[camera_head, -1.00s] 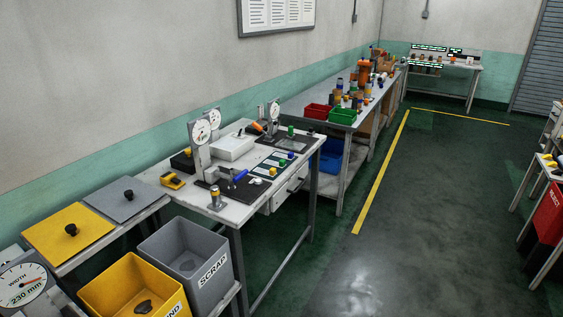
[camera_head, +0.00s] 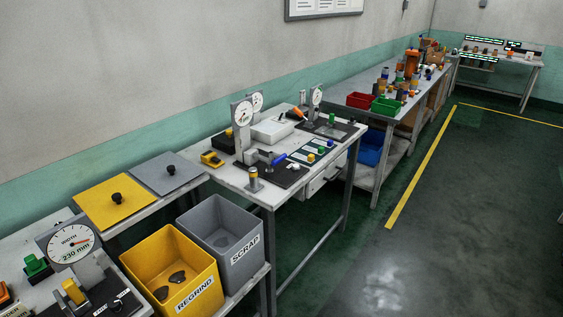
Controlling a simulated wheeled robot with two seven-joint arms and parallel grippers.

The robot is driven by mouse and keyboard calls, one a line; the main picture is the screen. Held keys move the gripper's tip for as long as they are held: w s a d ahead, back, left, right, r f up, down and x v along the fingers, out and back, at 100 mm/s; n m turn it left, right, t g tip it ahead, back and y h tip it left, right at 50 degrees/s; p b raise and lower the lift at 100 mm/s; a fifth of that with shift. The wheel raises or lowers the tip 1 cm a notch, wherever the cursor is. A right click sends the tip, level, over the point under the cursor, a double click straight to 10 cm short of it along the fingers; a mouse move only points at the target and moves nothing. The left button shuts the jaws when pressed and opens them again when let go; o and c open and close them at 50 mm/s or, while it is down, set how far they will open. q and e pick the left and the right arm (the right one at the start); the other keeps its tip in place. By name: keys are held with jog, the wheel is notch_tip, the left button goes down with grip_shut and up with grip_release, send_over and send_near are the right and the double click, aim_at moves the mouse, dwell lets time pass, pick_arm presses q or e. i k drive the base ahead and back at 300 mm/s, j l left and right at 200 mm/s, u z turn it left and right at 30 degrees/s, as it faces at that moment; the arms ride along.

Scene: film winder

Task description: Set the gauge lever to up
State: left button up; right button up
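A dial gauge on a grey stand (camera_head: 242,115) stands on the middle bench. A blue-handled lever (camera_head: 279,159) sits low beside it, over a dark base plate (camera_head: 285,176). The handle looks close to level, but it is too small to be sure of its position. A second dial gauge (camera_head: 317,97) stands farther back on the same bench, with a green upright knob or handle (camera_head: 332,118) near it. I cannot tell which of these is the gauge lever. Neither of my grippers is in view.
A yellow REGRIND bin (camera_head: 185,258) and a grey SCRAP bin (camera_head: 222,236) stand before the middle bench's left end. A width gauge (camera_head: 74,243) is at lower left. Red (camera_head: 361,99) and green (camera_head: 385,106) trays lie on the far bench. The floor (camera_head: 430,250) at right is clear.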

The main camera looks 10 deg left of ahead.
aim_at(270, 161)
jog(key=i+l+u, duration=0.1)
jog(key=u, duration=0.75)
jog(key=i+l+u, duration=0.2)
jog(key=l+u, duration=0.15)
jog(key=l, duration=0.3)
jog(key=i+l+u, duration=0.15)
jog(key=l+u, duration=0.2)
jog(key=l, duration=0.35)
jog(key=l+u, duration=0.4)
jog(key=l, duration=0.35)
